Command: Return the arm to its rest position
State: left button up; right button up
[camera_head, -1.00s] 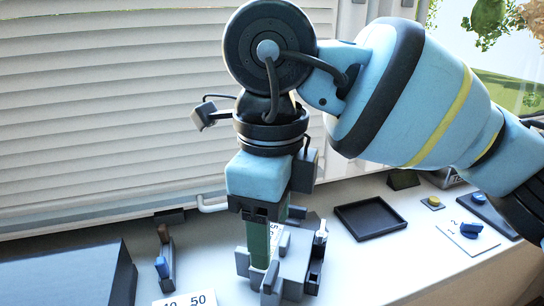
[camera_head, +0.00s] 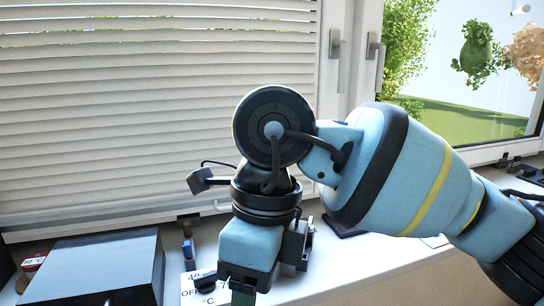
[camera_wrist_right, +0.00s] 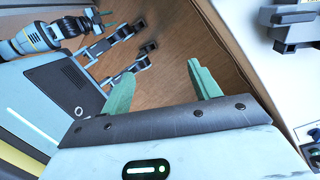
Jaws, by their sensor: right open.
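My right arm, light blue with a yellow band, comes in from the right in the head view. Its right gripper (camera_head: 243,297) points down over the white counter (camera_head: 350,268), with the green fingers cut off by the bottom edge. In the right wrist view the two green fingers of this gripper (camera_wrist_right: 160,70) stand wide apart with nothing between them. Brown wooden floor (camera_wrist_right: 172,45) shows behind them. A grey block-like device (camera_wrist_right: 290,25) lies on a white surface to their right, apart from them.
A dark box (camera_head: 95,270) is at the lower left. White blinds (camera_head: 130,110) and a window handle (camera_head: 335,42) are behind. The arm partly hides a dark tray (camera_head: 343,229).

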jog(key=s+a+f+g+y+p, duration=0.1)
jog(key=s+a+g+y+p, duration=0.1)
jog(key=s+a+g+y, duration=0.6)
jog(key=w+d+m+t+y+p, duration=0.4)
jog(key=w+m+t+y, duration=0.5)
jog(key=m+y, duration=0.85)
jog(key=d+f+m+t+h+p, duration=0.1)
jog(key=d+f+m+t+h, duration=0.6)
jog(key=f+m+t+h, duration=0.4)
jog(key=d+f+m+t+h, duration=0.6)
jog(key=f+m+t, duration=0.15)
jog(key=m, duration=0.65)
pick_arm(q)
jog(key=w+r+t+p, duration=0.2)
jog(key=w+r, duration=0.4)
jog(key=r, duration=0.4)
jog(key=shift+w+a+r, duration=0.35)
pick_arm(e)
jog(key=s+d+f+m+g+h, duration=0.3)
jog(key=s+d+f, duration=0.3)
jog(key=s+f, duration=0.4)
jog(key=s+d+f+m+g+h, duration=0.3)
jog(key=s+d+f+g, duration=0.3)
jog(key=s+f, duration=0.5)
jog(key=shift+s+d+f+h, duration=0.25)
jog(key=shift+s+d+h, duration=0.35)
jog(key=shift+s+h, duration=0.3)
